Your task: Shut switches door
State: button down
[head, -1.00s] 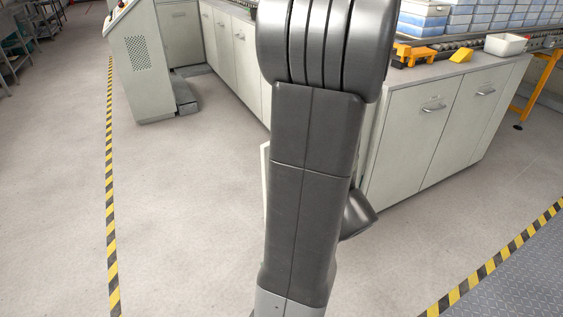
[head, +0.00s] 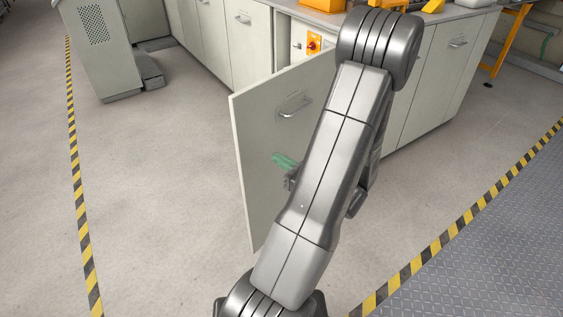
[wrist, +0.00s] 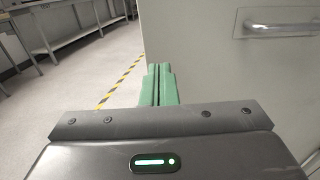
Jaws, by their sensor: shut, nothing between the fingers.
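The switches door (head: 262,140) is a pale grey cabinet panel, standing wide open from the counter in the head view. It has a metal handle (head: 294,106) near its top. In the wrist view the door (wrist: 220,70) fills the right side and its handle (wrist: 280,24) shows at top right. My gripper (head: 282,161) has green fingers, which are shut and empty. It is in front of the door's outer face, below the handle. In the wrist view the fingers (wrist: 159,84) overlap the door's free edge; I cannot tell whether they touch it. A red switch on a yellow plate (head: 313,43) shows inside the cabinet.
A row of closed cabinets (head: 205,32) continues to the left and right of the opening. A grey console (head: 97,50) stands at upper left. Yellow-black floor stripes (head: 78,180) run at left and right. The floor left of the door is clear.

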aim_at(246, 139)
jog(key=b+x, duration=0.1)
jog(key=x, duration=1)
jog(key=shift+s, duration=0.1)
jog(key=shift+a, duration=0.1)
